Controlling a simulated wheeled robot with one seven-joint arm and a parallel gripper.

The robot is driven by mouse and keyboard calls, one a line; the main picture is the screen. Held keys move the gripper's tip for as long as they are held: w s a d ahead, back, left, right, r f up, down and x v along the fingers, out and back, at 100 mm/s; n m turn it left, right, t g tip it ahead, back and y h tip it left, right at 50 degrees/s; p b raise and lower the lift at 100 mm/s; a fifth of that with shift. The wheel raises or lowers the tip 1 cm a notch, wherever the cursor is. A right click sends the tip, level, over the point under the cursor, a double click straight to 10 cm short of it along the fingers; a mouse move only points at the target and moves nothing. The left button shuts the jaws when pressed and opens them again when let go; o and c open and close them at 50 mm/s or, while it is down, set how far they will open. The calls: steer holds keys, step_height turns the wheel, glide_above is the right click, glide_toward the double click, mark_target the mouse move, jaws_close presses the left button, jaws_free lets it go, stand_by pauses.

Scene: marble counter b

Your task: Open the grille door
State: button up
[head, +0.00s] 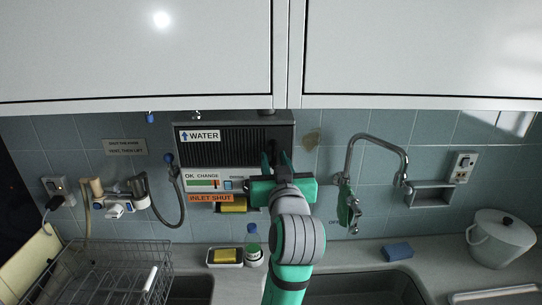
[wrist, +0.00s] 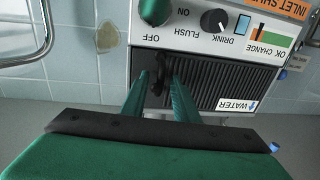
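The grille door (head: 230,152) is a dark ribbed panel on the wall-mounted water unit (head: 208,183). It looks closed. In the wrist view, which is upside down, the grille (wrist: 222,88) lies right of my fingers, with a dark handle (wrist: 158,72) at its edge. My gripper (head: 275,158) is at the unit's right side, in front of that edge. In the wrist view, my gripper (wrist: 159,80) has its green fingers apart, one on each side of the handle, with gaps showing. I cannot tell whether either finger touches it.
White cupboards (head: 140,50) hang just above the unit. A tap (head: 375,140) stands out to the right. A hose (head: 182,205) hangs left. Below are a bottle (head: 252,245), a wire rack (head: 100,275) and sinks. A green knob (wrist: 155,10) sits near the fingers.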

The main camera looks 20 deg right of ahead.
steer(key=shift+w, duration=0.35)
steer(key=shift+c, duration=0.7)
jaws_close()
steer(key=shift+d, duration=0.1)
stand_by(0.5)
